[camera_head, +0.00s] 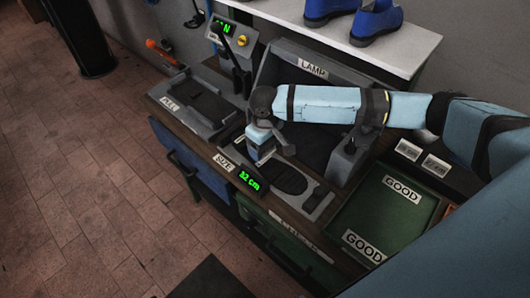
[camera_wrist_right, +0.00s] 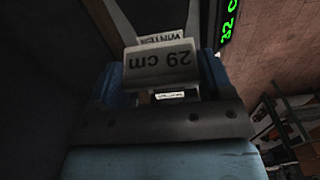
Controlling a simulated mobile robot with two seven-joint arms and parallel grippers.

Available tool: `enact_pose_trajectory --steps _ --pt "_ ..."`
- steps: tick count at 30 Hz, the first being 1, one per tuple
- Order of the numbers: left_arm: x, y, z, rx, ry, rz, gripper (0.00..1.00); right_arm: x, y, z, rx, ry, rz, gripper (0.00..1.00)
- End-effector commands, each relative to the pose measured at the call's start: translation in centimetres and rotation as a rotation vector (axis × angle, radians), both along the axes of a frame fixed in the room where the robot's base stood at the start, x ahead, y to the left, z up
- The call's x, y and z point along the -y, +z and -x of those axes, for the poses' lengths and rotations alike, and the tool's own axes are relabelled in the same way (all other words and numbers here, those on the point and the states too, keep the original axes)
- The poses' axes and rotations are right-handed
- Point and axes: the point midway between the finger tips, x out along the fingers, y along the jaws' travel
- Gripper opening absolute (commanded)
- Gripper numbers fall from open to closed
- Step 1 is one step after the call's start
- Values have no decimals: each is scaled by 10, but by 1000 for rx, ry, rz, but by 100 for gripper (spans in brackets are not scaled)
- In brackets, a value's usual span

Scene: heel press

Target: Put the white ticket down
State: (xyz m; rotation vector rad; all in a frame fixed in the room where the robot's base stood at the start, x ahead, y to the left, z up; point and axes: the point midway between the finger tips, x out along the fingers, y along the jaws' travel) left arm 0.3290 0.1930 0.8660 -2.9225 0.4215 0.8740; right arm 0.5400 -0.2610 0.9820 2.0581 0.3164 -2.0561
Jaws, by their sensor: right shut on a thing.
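My right gripper (camera_head: 262,157) hangs over the measuring station labelled SIZE, near its green display (camera_head: 249,181) reading 32 cm. In the right wrist view the gripper (camera_wrist_right: 162,88) is shut on a white ticket (camera_wrist_right: 160,66) printed "29 cm", upside down in that view. A strip reading WINTER (camera_wrist_right: 162,40) shows just beyond the ticket; I cannot tell whether it belongs to it. In the head view the ticket is mostly hidden by the gripper. My left gripper is not in view.
A dark foot-shaped plate (camera_head: 277,179) lies below the gripper. A green GOOD tray (camera_head: 417,221) is at right, with two small white cards (camera_head: 408,150) behind it.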

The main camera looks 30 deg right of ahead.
Motion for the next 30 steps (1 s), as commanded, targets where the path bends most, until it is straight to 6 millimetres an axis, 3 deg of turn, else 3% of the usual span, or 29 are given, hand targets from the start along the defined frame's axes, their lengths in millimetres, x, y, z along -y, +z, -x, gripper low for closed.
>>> enact_pose_trajectory --steps 7,18,19,22,30 --pt "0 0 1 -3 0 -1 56 0 -35 1 -2 0 1 52" --pt "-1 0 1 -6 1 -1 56 0 -40 0 -1 0 -1 52" --pt "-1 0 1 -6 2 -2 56 0 -40 0 0 0 0 75" --pt "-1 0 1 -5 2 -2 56 0 -40 0 0 0 0 98" --pt "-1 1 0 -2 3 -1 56 -1 -39 0 0 1 -1 99"
